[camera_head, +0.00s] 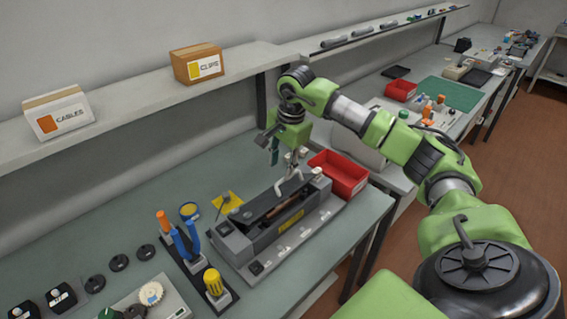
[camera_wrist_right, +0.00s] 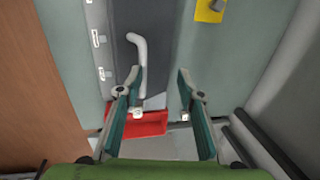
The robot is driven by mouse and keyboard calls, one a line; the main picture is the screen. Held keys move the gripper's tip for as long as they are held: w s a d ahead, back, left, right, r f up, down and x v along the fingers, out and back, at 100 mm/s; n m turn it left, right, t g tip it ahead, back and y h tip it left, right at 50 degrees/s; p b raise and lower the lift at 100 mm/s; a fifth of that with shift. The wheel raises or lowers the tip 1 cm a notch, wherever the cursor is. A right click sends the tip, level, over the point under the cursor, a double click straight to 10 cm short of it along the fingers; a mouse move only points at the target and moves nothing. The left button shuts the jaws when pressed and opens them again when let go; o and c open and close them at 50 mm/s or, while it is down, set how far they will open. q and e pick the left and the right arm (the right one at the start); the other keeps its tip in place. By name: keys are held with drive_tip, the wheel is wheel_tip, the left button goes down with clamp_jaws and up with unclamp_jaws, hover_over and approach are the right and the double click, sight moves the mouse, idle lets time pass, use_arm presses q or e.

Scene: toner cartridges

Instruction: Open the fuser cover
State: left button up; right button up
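The fuser unit (camera_head: 262,243) is a long grey box with a yellow label on its front, on the green-grey bench. Its dark cover (camera_head: 262,203) carries a pale curved handle (camera_head: 288,183) near the right end; a brown roller shows in front of it. I cannot tell how far the cover stands up. My right gripper (camera_head: 283,158) is above the handle, pointing down. In the right wrist view its fingers (camera_wrist_right: 160,76) are apart and empty; the handle (camera_wrist_right: 141,52) shows near the left fingertip, apparently not gripped. My left gripper is out of view.
A red bin (camera_head: 340,176) stands right behind the fuser unit. A rack of blue, orange and yellow-handled tools (camera_head: 193,258) stands to its left. A yellow piece (camera_head: 227,203) lies behind. A shelf with boxes (camera_head: 197,63) runs along the wall.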

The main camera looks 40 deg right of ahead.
drive_tip(key=shift+a+f, duration=0.15)
drive_tip(key=shift+f, duration=0.1)
drive_tip(key=shift+w+r, duration=0.1)
drive_tip(key=shift+r, duration=0.2)
use_arm(q)
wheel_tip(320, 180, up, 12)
drive_tip(key=p, duration=1.2)
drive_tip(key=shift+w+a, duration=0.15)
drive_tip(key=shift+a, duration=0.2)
use_arm(e)
drive_tip(key=w+r, duration=0.2)
drive_tip(key=r, duration=0.5)
drive_tip(key=w+r, duration=0.3)
drive_tip(key=r, duration=0.4)
drive_tip(key=shift+w+r, duration=0.25)
drive_tip(key=shift+w, duration=0.05)
wheel_tip(320, 180, up, 12)
drive_tip(key=s, duration=0.2)
